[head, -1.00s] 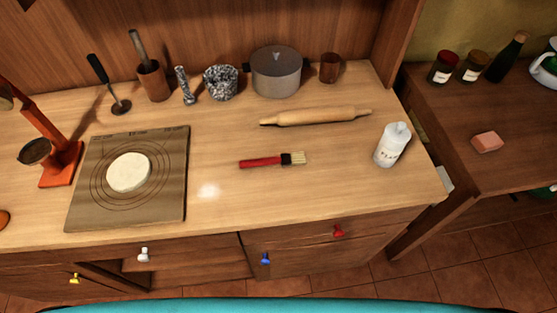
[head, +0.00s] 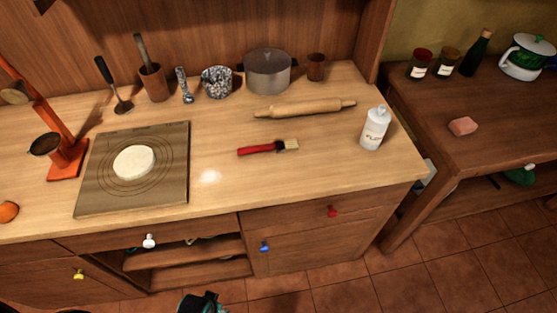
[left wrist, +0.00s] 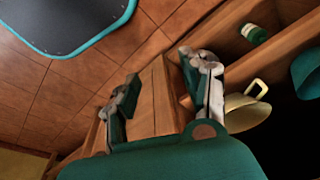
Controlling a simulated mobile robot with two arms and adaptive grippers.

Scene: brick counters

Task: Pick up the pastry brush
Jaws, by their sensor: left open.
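The pastry brush (head: 262,148) lies flat on the wooden counter (head: 225,195) in the head view, with its red handle to the left and pale bristles to the right. Nothing touches it. My left gripper (left wrist: 160,70) is open and empty in the left wrist view, low by the cabinet fronts and the tiled floor. A dark gripper part shows at the bottom edge of the head view, well below and in front of the brush. The brush is not in the left wrist view. My right gripper is not in view.
A rolling pin (head: 305,108) lies behind the brush, and a white bottle (head: 374,129) stands to its right. A board (head: 100,195) with dough is on the left. An open compartment (head: 185,262) is below the counter. Counter space around the brush is clear.

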